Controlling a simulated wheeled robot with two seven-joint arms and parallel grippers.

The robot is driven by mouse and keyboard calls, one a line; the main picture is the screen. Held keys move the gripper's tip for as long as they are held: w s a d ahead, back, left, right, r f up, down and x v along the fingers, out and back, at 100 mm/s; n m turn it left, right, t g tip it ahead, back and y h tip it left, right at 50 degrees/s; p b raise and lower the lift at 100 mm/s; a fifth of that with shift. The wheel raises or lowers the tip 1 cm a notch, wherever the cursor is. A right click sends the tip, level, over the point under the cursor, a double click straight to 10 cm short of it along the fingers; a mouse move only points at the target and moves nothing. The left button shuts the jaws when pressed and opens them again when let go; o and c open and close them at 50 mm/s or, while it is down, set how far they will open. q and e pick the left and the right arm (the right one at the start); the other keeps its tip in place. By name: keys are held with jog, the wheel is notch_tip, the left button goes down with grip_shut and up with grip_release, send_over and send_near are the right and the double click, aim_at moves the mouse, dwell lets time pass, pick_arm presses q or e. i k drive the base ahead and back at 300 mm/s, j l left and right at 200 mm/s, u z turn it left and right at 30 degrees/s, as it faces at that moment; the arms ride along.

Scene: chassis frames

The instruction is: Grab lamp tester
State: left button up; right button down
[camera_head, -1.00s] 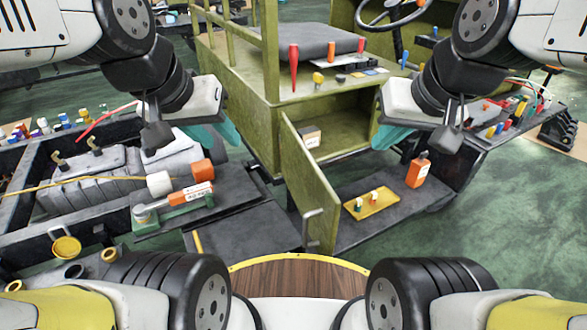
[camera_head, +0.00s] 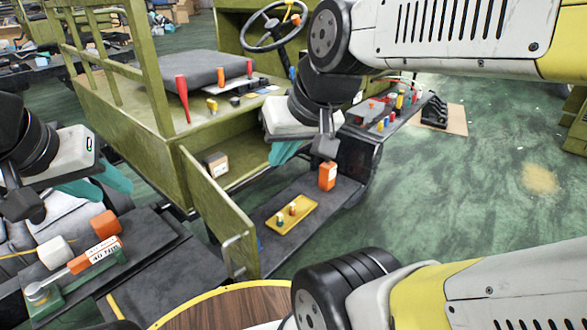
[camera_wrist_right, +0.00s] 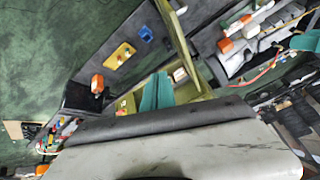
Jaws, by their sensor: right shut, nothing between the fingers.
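No part is plainly marked as the lamp tester.
An olive door (camera_head: 218,212) stands open beside the shelf, with a small box (camera_head: 215,163) in the cabinet behind it. An orange and white tool on a green base (camera_head: 85,262) lies at the lower left. A steering wheel (camera_head: 270,30) rises behind.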

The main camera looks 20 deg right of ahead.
aim_at(328, 174)
jog(key=l, duration=0.6)
jog(key=k+l, duration=0.1)
jog(key=l, duration=0.5)
jog(key=i+l+z, duration=0.1)
jog(key=i+l, duration=0.5)
jog(key=i, duration=0.6)
